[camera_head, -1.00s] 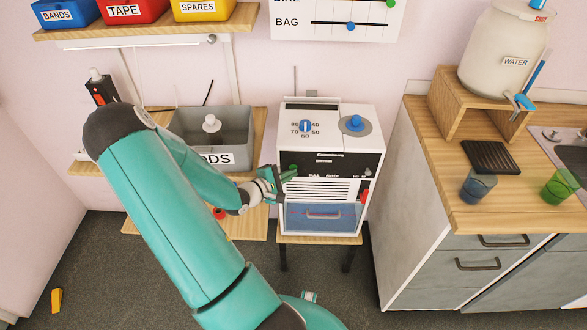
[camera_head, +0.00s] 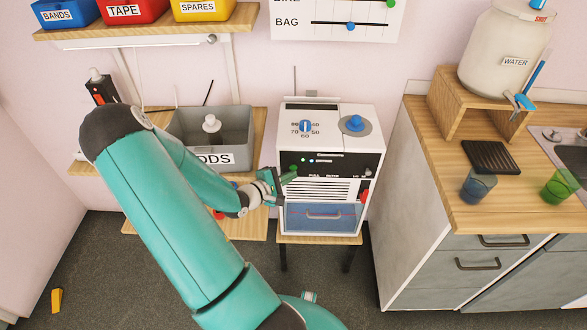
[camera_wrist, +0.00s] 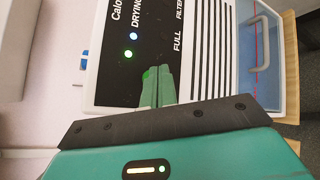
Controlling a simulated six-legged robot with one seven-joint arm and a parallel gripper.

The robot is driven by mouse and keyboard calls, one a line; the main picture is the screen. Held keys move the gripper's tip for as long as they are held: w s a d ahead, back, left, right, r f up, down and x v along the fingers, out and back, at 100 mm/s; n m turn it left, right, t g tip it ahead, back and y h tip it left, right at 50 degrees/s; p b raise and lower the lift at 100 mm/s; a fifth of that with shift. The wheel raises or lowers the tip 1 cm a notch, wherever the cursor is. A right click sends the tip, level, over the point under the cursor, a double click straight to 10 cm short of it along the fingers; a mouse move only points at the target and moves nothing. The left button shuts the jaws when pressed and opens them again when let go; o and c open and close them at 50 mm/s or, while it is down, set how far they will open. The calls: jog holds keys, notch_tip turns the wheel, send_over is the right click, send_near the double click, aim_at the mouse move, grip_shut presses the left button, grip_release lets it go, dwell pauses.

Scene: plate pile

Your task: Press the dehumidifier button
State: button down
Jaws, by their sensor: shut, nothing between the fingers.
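The dehumidifier (camera_head: 335,130) is a white box with a dark front panel (camera_head: 347,164), a slatted grille and a clear blue tank. A green button (camera_head: 293,167) is at the panel's left end. My gripper (camera_head: 290,175) is shut and empty, its green fingertips at the button from the front left. In the wrist view, the closed fingers (camera_wrist: 160,80) reach the dark panel (camera_wrist: 118,75) and cover most of the button (camera_wrist: 148,73); I cannot tell whether they touch.
A grey bin (camera_head: 238,125) stands on a wooden shelf left of the dehumidifier. To the right is a wooden counter (camera_head: 430,125) with a water jug (camera_head: 500,50) and cups. The floor in front is clear.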

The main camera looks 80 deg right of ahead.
jog(key=s+a, duration=0.1)
jog(key=a, duration=0.5)
jog(key=shift+s, duration=0.2)
jog(key=shift+w, duration=0.1)
dwell(0.5)
jog(key=w+a+r+m+t+y, duration=0.2)
jog(key=w+a+r+t+y, duration=0.1)
jog(key=w+a+r, duration=0.6)
jog(key=w+a+r+m+t+y, duration=0.25)
jog(key=w+a+r, duration=0.35)
jog(key=a, duration=0.5)
jog(key=w+a+r+n+t+y, duration=0.1)
jog(key=a+r+t+y, duration=0.1)
jog(key=a+r, duration=0.2)
jog(key=w+a+r+n+t+y, duration=0.1)
jog(key=a+r, duration=0.4)
jog(key=a, duration=0.6)
jog(key=w+a+r+n+t+y, duration=0.1)
jog(key=a+r+n+t+y, duration=0.1)
jog(key=a+r+t+y, duration=0.2)
jog(key=a+t, duration=0.1)
jog(key=a, duration=0.2)
jog(key=shift+a+r, duration=0.25)
jog(key=shift+r, duration=0.1)
jog(key=shift+s, duration=0.1)
